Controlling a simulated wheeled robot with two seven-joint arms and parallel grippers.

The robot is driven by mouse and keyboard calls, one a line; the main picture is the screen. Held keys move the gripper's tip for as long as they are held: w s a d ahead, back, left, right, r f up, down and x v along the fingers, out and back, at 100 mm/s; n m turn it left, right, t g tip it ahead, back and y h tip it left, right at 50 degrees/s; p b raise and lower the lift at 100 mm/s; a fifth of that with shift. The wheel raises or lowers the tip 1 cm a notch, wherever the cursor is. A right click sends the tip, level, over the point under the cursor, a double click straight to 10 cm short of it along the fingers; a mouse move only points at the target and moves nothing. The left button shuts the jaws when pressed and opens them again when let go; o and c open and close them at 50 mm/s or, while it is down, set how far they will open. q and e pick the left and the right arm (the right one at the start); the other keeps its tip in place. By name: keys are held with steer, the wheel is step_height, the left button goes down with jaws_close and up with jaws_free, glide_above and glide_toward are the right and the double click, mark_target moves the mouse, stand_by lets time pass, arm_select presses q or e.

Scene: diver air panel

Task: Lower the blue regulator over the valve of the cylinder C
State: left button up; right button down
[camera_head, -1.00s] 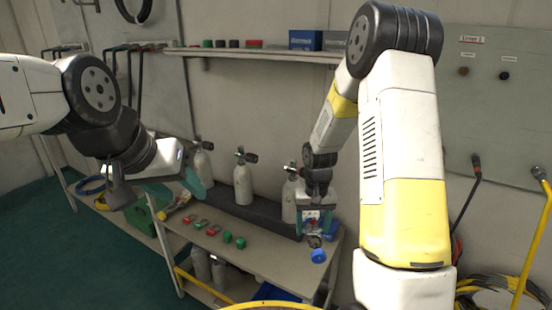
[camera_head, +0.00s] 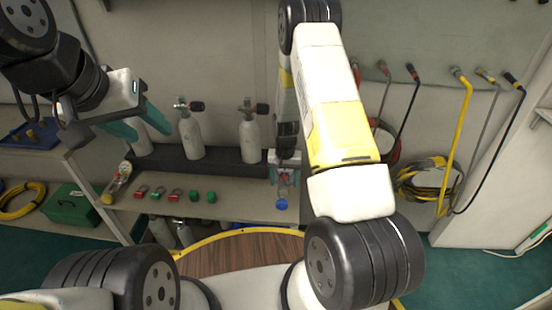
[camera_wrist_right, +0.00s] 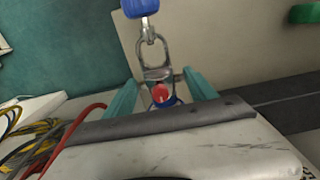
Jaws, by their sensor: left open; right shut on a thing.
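The blue regulator (camera_head: 281,203) hangs below my right gripper (camera_head: 284,175), just right of the rightmost visible cylinder (camera_head: 251,140). In the right wrist view, its metal yoke (camera_wrist_right: 153,58), red knob (camera_wrist_right: 160,93) and blue end (camera_wrist_right: 140,8) show. The teal fingers of my right gripper (camera_wrist_right: 162,92) are shut around its knob end. A second cylinder (camera_head: 190,138) and a partly hidden third (camera_head: 140,142) stand to the left, upright with black valve knobs on the clear two. I cannot read which is C. My left gripper (camera_head: 139,124) is open and empty in front of the leftmost cylinder.
Several red and green small parts (camera_head: 174,194) lie in front. A gauge-like tool (camera_head: 117,181) lies at the left. Hoses (camera_head: 425,180) hang on the right wall.

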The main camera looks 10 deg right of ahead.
steer(key=shift+f, duration=0.75)
steer(key=shift+f, duration=2.1)
stand_by(1.0)
steer(key=shift+c, duration=1)
jaws_free()
steer(key=shift+r, duration=0.1)
step_height(320, 180, up, 8)
steer(key=shift+f, duration=0.2)
